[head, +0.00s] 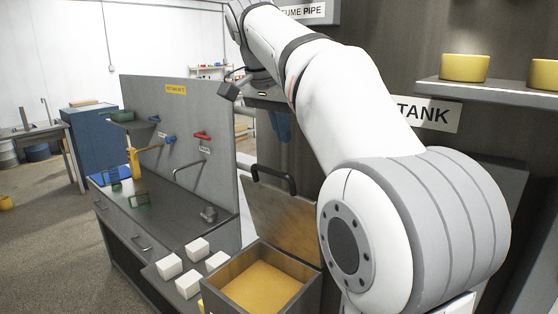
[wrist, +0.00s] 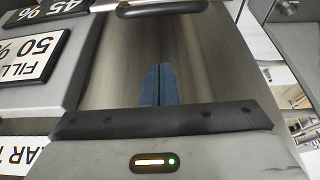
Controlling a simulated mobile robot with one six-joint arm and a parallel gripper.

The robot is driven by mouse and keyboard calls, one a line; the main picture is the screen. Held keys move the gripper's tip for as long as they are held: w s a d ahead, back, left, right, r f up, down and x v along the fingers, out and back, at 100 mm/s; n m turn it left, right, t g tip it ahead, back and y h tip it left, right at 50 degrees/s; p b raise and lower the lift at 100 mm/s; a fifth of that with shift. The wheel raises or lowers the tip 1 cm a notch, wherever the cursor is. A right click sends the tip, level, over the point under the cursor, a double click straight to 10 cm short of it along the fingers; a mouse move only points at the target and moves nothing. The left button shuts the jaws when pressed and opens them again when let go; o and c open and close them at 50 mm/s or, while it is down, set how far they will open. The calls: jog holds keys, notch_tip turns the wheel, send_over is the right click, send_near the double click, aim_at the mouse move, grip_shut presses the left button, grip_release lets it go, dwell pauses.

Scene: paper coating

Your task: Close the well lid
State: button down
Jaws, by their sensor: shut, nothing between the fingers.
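The well (head: 262,284) is an open-topped metal box with yellow-orange content, at the bottom centre of the head view. Its lid (head: 292,222) is a brownish metal plate standing up and open at the well's back edge, with a black bar handle (head: 273,174) at its upper edge. My gripper (head: 281,128) has blue fingers and hangs above the lid, partly hidden by my arm. In the wrist view the gripper (wrist: 157,72) is shut and empty. Behind the fingers is a shiny metal surface, probably the lid (wrist: 215,60), with a black handle (wrist: 160,10) at the top edge.
Several white blocks (head: 197,248) lie on the counter left of the well. A grey panel (head: 185,115) with blue and red taps stands behind the sink counter. A shelf (head: 490,92) with yellow round pieces is at the right. Open floor (head: 50,240) lies far left.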

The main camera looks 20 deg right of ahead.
jog(key=f, duration=0.4)
jog(key=a+f, duration=0.1)
jog(key=f, duration=0.1)
jog(key=shift+s, duration=0.4)
jog(key=shift+f, duration=0.1)
